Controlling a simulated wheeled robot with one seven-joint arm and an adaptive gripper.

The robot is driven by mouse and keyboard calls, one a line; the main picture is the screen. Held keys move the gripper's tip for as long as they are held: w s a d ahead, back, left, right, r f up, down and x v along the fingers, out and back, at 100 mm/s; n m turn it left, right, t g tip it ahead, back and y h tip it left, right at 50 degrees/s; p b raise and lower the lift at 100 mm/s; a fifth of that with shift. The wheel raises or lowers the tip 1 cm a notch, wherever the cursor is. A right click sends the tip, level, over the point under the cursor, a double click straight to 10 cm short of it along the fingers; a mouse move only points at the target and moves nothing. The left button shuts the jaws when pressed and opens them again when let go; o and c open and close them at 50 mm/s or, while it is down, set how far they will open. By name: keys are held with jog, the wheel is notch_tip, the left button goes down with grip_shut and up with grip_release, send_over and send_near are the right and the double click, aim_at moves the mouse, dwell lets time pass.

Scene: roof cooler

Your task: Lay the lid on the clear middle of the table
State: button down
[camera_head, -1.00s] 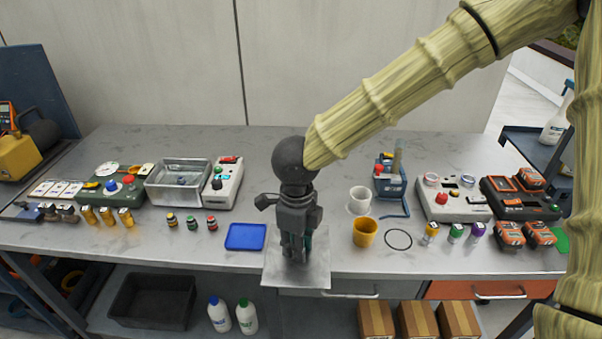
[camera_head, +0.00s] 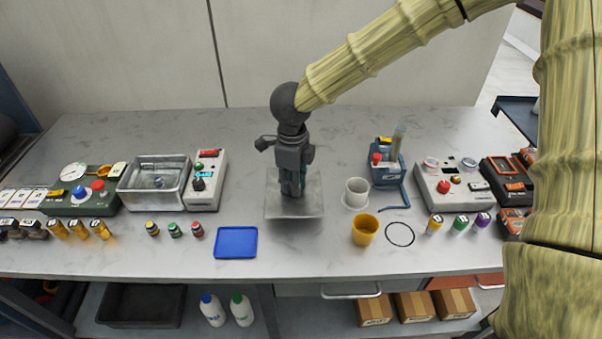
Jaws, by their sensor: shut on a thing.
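The lid (camera_head: 308,206) is a flat, square grey metal sheet in the middle of the table (camera_head: 330,150). My gripper (camera_head: 292,192) points down onto its centre and is shut on it, at a grip that the fingers mostly hide. The lid looks about level. A soft shadow shows along its front edge; I cannot tell whether it touches the table or hangs just above. An open metal box (camera_head: 131,203) stands at the left of the table.
A blue tray (camera_head: 236,242) lies close to the lid's front left. A white cup (camera_head: 356,190) and a yellow cup (camera_head: 364,230) stand to its right, with a black ring (camera_head: 400,234) beyond. The table behind my gripper is clear.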

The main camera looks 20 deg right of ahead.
jog(key=w+d, duration=0.1)
jog(key=w+d+p, duration=0.1)
jog(key=w, duration=0.1)
jog(key=w+d, duration=0.1)
jog(key=w, duration=0.1)
jog(key=shift+d+f, duration=0.25)
jog(key=shift+d, duration=0.1)
jog(key=shift+f+p, duration=0.5)
jog(key=shift+f, duration=1.25)
jog(key=shift+f, duration=0.2)
jog(key=c, duration=1.3)
grip_release()
jog(key=shift+r, duration=0.1)
notch_tip(320, 180, up, 12)
jog(key=b, duration=0.1)
